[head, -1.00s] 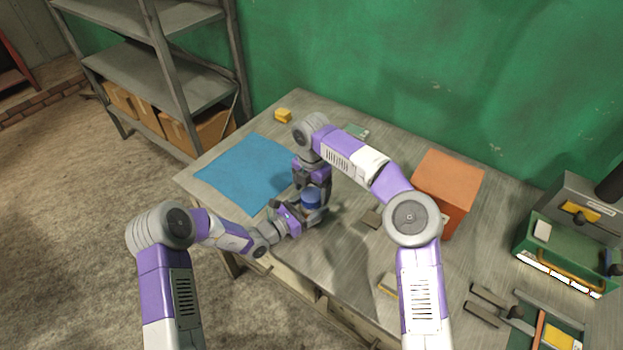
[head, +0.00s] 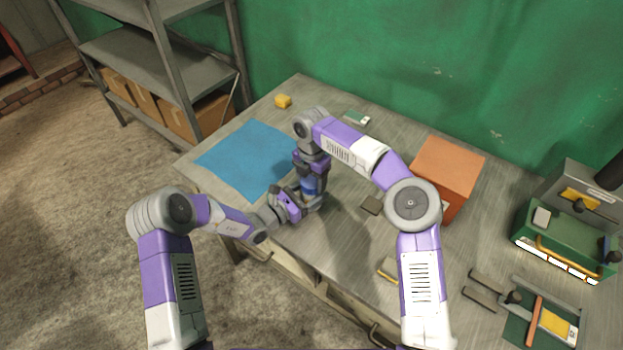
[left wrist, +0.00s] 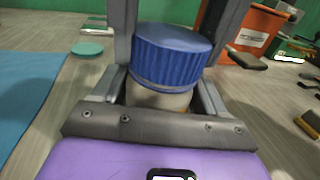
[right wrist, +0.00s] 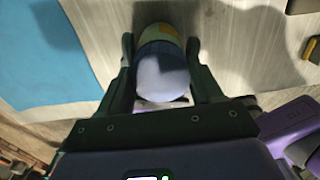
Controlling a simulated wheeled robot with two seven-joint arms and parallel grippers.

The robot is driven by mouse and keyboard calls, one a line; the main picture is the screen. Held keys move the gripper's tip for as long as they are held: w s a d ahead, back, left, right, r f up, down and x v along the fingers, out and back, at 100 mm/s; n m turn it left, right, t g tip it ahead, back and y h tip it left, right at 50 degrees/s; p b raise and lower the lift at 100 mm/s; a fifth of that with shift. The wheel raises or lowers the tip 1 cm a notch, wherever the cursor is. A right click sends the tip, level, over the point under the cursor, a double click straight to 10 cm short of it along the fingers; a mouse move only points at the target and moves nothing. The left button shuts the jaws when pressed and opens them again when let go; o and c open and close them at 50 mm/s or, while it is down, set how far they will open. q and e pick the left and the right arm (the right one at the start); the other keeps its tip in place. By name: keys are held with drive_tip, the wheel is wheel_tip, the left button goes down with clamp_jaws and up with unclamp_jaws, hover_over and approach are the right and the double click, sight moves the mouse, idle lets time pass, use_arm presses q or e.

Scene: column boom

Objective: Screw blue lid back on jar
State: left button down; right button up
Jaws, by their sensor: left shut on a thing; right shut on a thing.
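The blue ridged lid (left wrist: 172,55) sits on top of the pale jar (left wrist: 160,98), which stands upright. A pale band shows just under the lid's edge. My left gripper (head: 302,205) is shut on the jar's body from the side. My right gripper (head: 313,185) comes straight down from above, with its fingers on both sides of the lid. In the right wrist view the lid's smooth top (right wrist: 160,78) lies between the fingers, with a yellow-green part of the jar (right wrist: 160,32) beyond. How far the thread is engaged is hidden.
A blue mat (head: 245,158) lies left of the jar. An orange box (head: 447,172), a green toolbox (head: 560,245) and a small dark block (head: 371,205) are to the right. A teal disc (left wrist: 87,48) lies behind the jar.

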drive_tip(key=m, duration=1.8)
drive_tip(key=shift+m, duration=0.3)
drive_tip(key=m, duration=1.2)
drive_tip(key=o, duration=1.2)
